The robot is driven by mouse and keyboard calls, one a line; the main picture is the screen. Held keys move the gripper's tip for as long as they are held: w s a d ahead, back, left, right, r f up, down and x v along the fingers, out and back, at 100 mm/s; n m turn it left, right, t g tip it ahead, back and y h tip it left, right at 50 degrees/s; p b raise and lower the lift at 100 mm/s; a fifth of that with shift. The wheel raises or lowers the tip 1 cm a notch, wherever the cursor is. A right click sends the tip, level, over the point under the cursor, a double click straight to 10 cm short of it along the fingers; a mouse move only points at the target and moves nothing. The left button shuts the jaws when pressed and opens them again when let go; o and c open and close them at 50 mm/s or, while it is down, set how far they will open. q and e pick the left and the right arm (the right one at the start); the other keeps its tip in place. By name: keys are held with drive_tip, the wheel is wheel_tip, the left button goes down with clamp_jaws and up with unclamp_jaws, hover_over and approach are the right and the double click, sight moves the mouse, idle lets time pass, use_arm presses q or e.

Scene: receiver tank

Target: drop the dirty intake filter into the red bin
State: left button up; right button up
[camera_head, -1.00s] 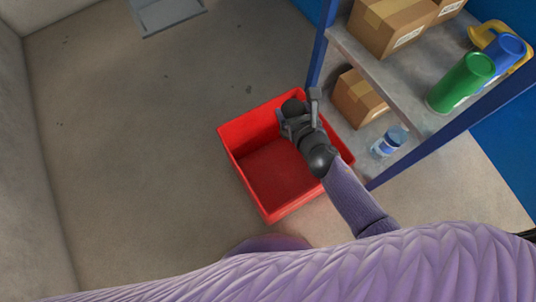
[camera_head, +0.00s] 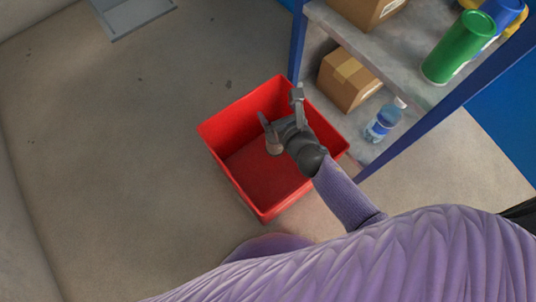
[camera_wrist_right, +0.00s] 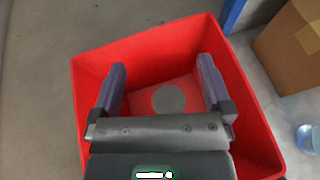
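The red bin (camera_head: 238,184) stands on the floor, and its open top faces me. My right gripper (camera_head: 281,104) is over the bin with its fingers spread wide. A small round grey-brown piece, seemingly the intake filter (camera_head: 274,148), shows below the fingers in the head view. In the right wrist view the same grey disc (camera_wrist_right: 168,99) appears between the open fingers (camera_wrist_right: 162,63), apart from both, against the red bin (camera_wrist_right: 95,85). I cannot tell whether it rests on the bin's bottom or is in the air. My left gripper is not in view.
A shelf unit with blue posts (camera_head: 297,45) stands right beside the bin. It holds a cardboard box (camera_head: 347,80), a blue-labelled bottle (camera_head: 382,122) and a green canister (camera_head: 458,47). Open floor (camera_head: 120,170) lies left of the bin.

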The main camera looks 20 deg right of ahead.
use_arm(q)
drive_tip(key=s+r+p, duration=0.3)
drive_tip(key=shift+p, duration=0.35)
use_arm(e)
drive_tip(key=v, duration=1)
